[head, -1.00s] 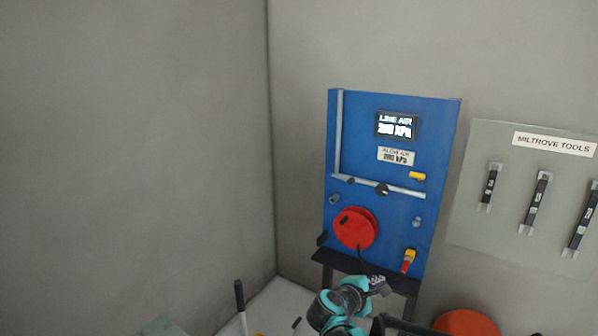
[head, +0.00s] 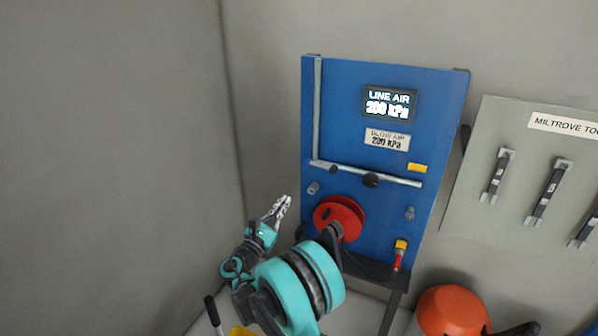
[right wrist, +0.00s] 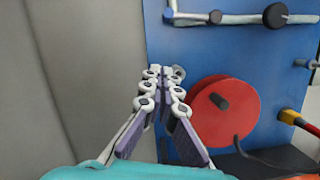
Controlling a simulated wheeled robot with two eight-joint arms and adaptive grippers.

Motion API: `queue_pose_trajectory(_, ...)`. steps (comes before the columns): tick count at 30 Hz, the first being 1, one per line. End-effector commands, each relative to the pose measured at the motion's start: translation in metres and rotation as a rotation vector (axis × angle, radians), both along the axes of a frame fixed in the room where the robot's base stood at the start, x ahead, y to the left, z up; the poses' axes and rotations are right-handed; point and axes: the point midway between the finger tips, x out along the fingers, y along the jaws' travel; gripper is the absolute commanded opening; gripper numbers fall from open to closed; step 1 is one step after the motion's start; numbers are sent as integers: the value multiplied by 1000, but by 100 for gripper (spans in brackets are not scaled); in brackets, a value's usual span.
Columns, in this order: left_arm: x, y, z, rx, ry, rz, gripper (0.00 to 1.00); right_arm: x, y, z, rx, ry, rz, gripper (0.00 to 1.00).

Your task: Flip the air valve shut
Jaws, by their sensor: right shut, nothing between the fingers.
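The blue air panel (head: 335,110) stands against the wall, with a lit "LINE AIR 200 kPa" display (head: 388,104). A grey pipe (head: 350,174) crosses it with dark round fittings (head: 371,180). A small yellow block or handle (head: 417,168) sits just above the pipe's right end; I cannot tell for certain which part is the air valve. My right gripper (head: 284,204) is shut and empty, in front of the panel's lower left edge, left of the red reel. The right wrist view shows its closed fingers (right wrist: 163,74) below the pipe. My left gripper is not in view.
A red reel (head: 330,214) with a dark hose projects from the panel. A yellow and red nozzle (head: 400,254) hangs lower right. A grey tool board (head: 500,240) is on the right, an orange rounded object (head: 452,310) below. Open space lies left of the panel.

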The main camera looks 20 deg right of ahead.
Motion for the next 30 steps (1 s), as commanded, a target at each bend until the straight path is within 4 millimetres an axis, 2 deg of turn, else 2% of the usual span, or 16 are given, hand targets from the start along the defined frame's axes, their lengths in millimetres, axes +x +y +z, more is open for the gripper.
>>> queue_pose_trajectory(4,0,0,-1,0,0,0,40,2,-3,1,1,-1,-1,0)
queue_pose_trajectory(8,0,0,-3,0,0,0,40,10,-15,3,2,-1,-3,0)
queue_pose_trajectory(20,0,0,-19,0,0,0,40,59,-79,22,2,-1,-3,0)
queue_pose_trajectory(24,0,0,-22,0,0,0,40,55,-82,43,2,-1,1,0)
queue_pose_trajectory(30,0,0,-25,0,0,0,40,52,-85,59,2,-1,1,0)
